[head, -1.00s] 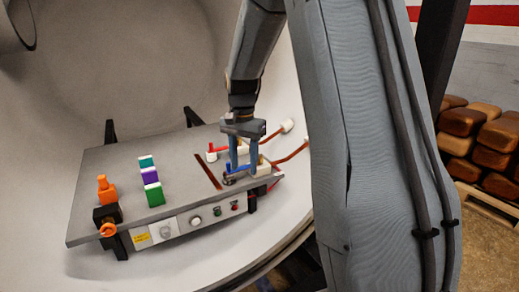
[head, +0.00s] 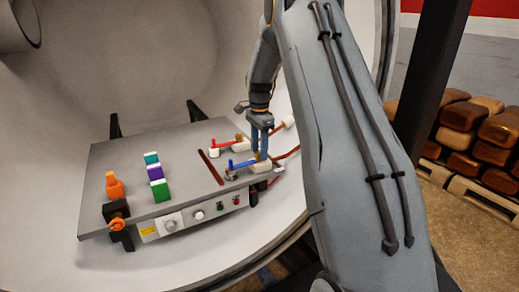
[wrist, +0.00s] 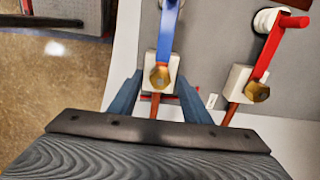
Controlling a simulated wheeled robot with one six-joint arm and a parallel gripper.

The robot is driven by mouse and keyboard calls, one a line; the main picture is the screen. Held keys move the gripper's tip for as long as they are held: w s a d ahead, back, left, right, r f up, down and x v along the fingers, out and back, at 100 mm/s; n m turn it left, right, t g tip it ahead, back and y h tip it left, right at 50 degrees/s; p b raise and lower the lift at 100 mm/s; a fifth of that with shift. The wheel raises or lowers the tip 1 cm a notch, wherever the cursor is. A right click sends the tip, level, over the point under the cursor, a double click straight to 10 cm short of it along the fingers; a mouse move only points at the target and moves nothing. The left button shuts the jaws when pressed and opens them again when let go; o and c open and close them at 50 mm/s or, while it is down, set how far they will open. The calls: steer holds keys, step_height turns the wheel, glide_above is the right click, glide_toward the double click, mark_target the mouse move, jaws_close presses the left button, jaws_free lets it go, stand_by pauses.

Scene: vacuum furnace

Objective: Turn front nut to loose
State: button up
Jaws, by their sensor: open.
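The front nut is a brass hex nut (wrist: 160,76) on a white block (wrist: 164,62), at the root of the blue lever (wrist: 168,32), in the wrist view. My gripper (wrist: 159,84) is open, with one finger on each side of the front block and nut. Contact cannot be told. In the head view my gripper (head: 261,152) points down at the front block (head: 260,168), beside the blue lever (head: 243,163), and its fingers hide the nut. A second brass nut (wrist: 257,91) sits with the red lever (wrist: 270,48) to the right in the wrist view.
The grey plate (head: 190,196) stands inside the round pale chamber (head: 120,85). On it are green and purple blocks (head: 156,172) and an orange piece (head: 114,186).

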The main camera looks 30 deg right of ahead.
steer(key=shift+f, duration=0.45)
steer(key=shift+c, duration=0.5)
steer(key=c, duration=0.9)
steer(key=shift+c, duration=0.2)
